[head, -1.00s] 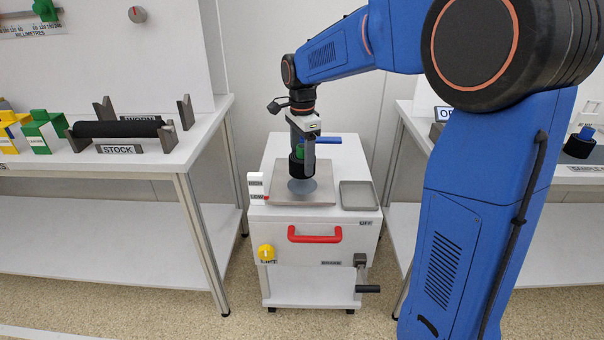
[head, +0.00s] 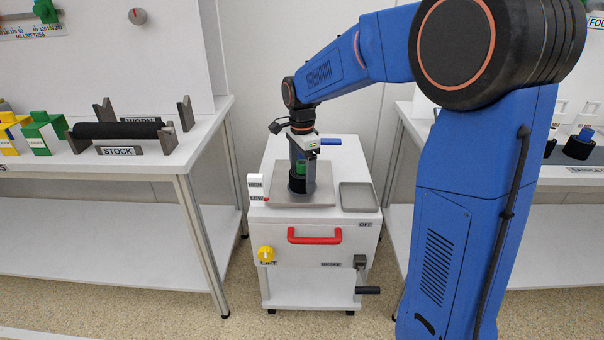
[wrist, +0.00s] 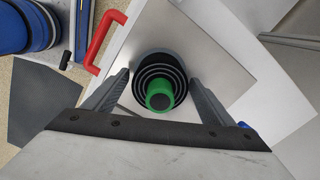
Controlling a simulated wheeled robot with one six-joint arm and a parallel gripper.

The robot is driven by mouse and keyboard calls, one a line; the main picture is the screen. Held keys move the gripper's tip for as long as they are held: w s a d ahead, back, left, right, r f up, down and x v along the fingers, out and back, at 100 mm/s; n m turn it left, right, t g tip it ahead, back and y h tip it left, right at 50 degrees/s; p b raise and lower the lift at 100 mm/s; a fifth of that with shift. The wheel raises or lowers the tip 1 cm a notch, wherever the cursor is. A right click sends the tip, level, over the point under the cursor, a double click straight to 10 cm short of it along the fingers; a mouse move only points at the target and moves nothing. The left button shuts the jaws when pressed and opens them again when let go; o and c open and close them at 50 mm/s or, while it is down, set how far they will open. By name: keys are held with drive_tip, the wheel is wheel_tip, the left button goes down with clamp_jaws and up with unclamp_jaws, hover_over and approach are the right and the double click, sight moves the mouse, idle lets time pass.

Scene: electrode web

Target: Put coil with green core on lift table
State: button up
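The coil with green core (head: 298,184) is a dark upright roll with a green centre. It stands on the grey plate (head: 325,196) on top of the lift table (head: 275,222), and I see no gap under it. In the wrist view the coil (wrist: 141,72) shows as dark rings around the green core (wrist: 160,88). My gripper (head: 301,178) points straight down over it. The far side of the coil is hidden.
A red handle (head: 314,236) and yellow knob (head: 266,254) are on the table's front. A HIGH/LOW marker (head: 256,187) stands at its left edge. Benches flank it, the left one holding a black STOCK roll (head: 116,130).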

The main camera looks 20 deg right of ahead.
drive_tip(key=shift+r, duration=0.1)
wheel_tip(320, 180, up, 12)
drive_tip(key=shift+f, duration=0.15)
drive_tip(key=shift+r, duration=0.2)
drive_tip(key=shift+s, duration=0.25)
drive_tip(key=s+d+f+n+t, duration=0.1)
drive_tip(key=s+n, duration=0.4)
drive_tip(key=s, duration=0.6)
drive_tip(key=s+d+f+n+t, duration=0.2)
drive_tip(key=s+d+f+n, duration=0.1)
drive_tip(key=s, duration=0.8)
drive_tip(key=s+d+f+n+t, duration=0.1)
drive_tip(key=s+d+f+n, duration=0.2)
drive_tip(key=s+n, duration=0.5)
drive_tip(key=s+f, duration=0.1)
drive_tip(key=s, duration=0.2)
drive_tip(key=shift+f+t, duration=0.35)
drive_tip(key=shift+t, duration=0.05)
